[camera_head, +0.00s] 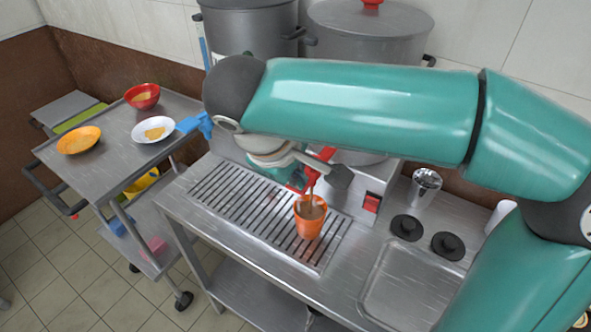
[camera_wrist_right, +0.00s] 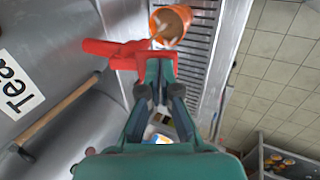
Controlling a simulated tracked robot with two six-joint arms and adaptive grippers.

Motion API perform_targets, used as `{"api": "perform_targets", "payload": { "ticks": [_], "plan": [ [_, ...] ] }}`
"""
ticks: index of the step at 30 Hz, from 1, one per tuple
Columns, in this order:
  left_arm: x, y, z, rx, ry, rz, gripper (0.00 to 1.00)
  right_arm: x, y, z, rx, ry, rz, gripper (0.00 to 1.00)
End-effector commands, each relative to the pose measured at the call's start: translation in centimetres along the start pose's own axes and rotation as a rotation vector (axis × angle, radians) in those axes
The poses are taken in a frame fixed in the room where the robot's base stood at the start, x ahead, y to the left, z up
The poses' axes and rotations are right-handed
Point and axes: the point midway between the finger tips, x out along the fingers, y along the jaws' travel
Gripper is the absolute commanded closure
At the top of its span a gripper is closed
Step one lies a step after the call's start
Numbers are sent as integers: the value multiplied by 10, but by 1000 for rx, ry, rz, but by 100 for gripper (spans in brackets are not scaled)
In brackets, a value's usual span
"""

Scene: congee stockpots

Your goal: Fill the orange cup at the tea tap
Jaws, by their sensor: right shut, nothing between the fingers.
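The orange cup (camera_head: 310,217) stands upright on the slatted drip grate beneath the red tea tap (camera_head: 297,180). A thin brown stream runs from the tap down into the cup, and brown liquid shows inside it. In the right wrist view the orange cup (camera_wrist_right: 158,24) shows at the top, with the red tap (camera_wrist_right: 112,54) beside it. My right gripper (camera_wrist_right: 160,66) is shut and empty, its fingertips right at the tap; I cannot tell if they touch it. In the head view my right gripper (camera_head: 298,176) is partly hidden by my arm. My left gripper is out of view.
The tea urn (camera_wrist_right: 45,45) stands against the tap. A metal tumbler (camera_head: 425,188) and two black knob-topped lids (camera_head: 407,227) stand right of the grate. A side cart (camera_head: 105,165) at left holds red, white and orange bowls. Large stockpots (camera_head: 365,40) stand behind.

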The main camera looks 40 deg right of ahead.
Motion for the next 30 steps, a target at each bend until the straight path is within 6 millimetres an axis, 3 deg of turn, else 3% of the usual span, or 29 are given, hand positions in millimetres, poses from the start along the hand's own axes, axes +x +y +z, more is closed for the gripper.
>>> {"api": "perform_targets", "payload": {
  "ticks": [20, 30],
  "plan": [
    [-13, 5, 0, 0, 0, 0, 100, -13, 6, 0, -1, 0, 0, 100],
    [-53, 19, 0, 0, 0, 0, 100, -57, 19, -1, -4, 1, 1, 100]
  ]
}}
